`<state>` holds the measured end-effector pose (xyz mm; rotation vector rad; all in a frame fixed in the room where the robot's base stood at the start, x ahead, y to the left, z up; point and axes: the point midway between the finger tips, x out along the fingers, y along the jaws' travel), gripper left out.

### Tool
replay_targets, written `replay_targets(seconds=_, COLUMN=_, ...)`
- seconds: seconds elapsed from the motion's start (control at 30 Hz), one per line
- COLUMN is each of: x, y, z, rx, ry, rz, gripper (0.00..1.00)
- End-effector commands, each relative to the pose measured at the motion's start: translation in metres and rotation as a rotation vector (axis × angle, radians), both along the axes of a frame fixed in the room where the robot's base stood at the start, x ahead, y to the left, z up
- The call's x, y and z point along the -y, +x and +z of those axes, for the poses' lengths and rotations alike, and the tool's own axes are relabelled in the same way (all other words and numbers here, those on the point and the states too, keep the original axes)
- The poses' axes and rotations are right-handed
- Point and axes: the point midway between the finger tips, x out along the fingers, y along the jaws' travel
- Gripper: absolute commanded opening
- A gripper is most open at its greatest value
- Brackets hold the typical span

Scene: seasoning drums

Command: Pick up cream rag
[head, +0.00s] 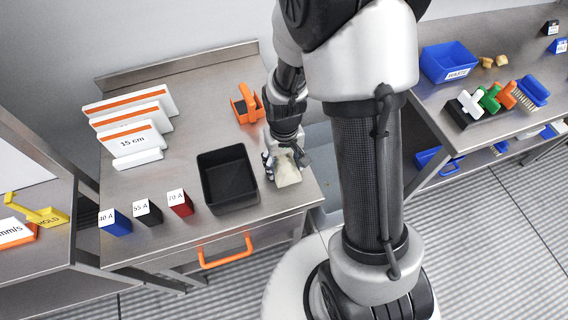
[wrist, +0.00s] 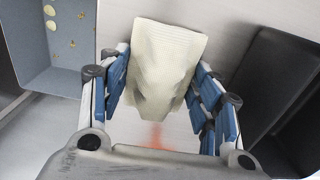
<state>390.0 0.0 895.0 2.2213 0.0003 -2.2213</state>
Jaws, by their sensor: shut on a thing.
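The cream rag (head: 287,172) is at the front right of the steel table, right of the black tray, in the head view. In the wrist view the rag (wrist: 163,62) is bunched between the blue-padded fingers, its upper part spread flat and its middle creased. My gripper (head: 284,160) points down and is shut on the rag; in the wrist view the fingers (wrist: 160,85) flank it on both sides. I cannot tell whether the rag still touches the table.
A black tray (head: 202,184) stands close left of my gripper. An orange holder (head: 247,104) is behind it. Blue, black and red (head: 181,203) blocks line the front left; white panels (head: 130,113) stand at the back. A grey-blue bin (head: 319,150) is beyond the table's right edge.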

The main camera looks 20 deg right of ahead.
Motion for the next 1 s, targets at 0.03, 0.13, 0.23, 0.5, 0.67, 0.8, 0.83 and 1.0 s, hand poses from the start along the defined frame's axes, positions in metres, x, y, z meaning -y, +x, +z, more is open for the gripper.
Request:
replay_targets(seconds=0.03, x=0.0, y=0.0, z=0.002, rx=0.001, ry=0.0, rz=0.0, gripper=0.31)
replay_targets(seconds=0.13, x=0.0, y=0.0, z=0.008, rx=0.001, ry=0.0, rz=0.0, gripper=0.31)
replay_targets(seconds=0.23, x=0.0, y=0.001, z=0.02, rx=0.003, ry=0.0, rz=0.0, gripper=0.31)
replay_targets(seconds=0.5, x=0.0, y=0.002, z=0.087, rx=0.008, ry=0.0, rz=0.0, gripper=0.31)
replay_targets(seconds=0.67, x=0.0, y=0.001, z=0.134, rx=0.006, ry=0.0, rz=0.0, gripper=0.31)
replay_targets(seconds=0.8, x=0.0, y=0.001, z=0.166, rx=0.005, ry=0.0, rz=0.0, gripper=0.31)
replay_targets(seconds=0.83, x=0.0, y=0.001, z=0.172, rx=0.005, ry=0.0, rz=0.0, gripper=0.31)
replay_targets(seconds=1.0, x=0.0, y=0.001, z=0.192, rx=0.002, ry=0.0, rz=0.0, gripper=0.31)
